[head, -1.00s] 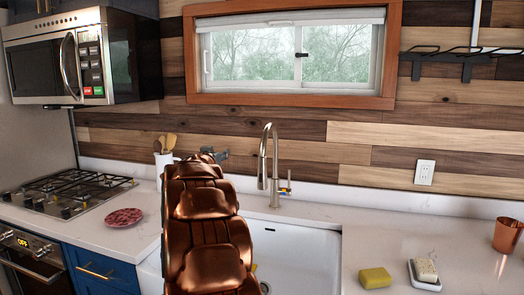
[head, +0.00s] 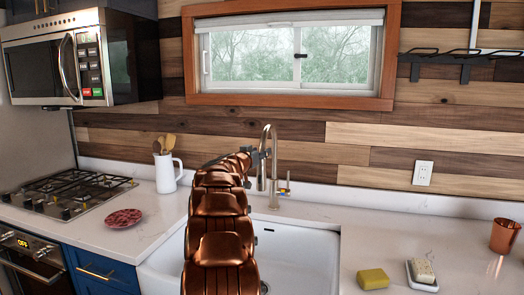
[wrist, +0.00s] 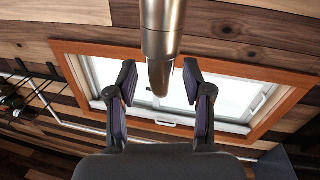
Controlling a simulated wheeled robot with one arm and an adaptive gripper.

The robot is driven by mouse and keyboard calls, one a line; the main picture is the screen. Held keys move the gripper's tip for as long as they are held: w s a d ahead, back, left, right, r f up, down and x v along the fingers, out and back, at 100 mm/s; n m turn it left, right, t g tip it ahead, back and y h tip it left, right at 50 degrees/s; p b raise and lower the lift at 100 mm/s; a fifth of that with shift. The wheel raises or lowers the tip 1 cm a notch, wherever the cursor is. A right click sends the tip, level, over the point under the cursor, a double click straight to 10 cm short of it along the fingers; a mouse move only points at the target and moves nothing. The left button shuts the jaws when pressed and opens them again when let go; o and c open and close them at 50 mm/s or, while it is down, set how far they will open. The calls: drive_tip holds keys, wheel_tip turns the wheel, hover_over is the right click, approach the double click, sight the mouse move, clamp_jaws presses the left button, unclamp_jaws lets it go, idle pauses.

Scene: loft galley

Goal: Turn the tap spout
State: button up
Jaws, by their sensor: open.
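The tap spout (head: 263,165) is a brushed-metal gooseneck that rises behind the white sink (head: 290,253). Its small side handle (head: 286,190) shows to the right of its base. My gripper (head: 256,157) is at the end of my copper arm, right beside the spout's hanging end. In the wrist view, my gripper (wrist: 160,97) is open, with one dark finger on each side of the spout's end (wrist: 162,50). I see gaps between the fingers and the metal; whether anything touches is not clear. The arm hides part of the sink.
A white jug (head: 167,173) with wooden utensils stands left of the arm, and a red patterned plate (head: 124,218) lies on the counter. A yellow sponge (head: 373,279), a soap dish (head: 422,287) and a copper cup (head: 505,236) are at right. The window (head: 293,55) is above.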

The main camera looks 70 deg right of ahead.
drive_tip(key=shift+d, duration=0.8)
clamp_jaws()
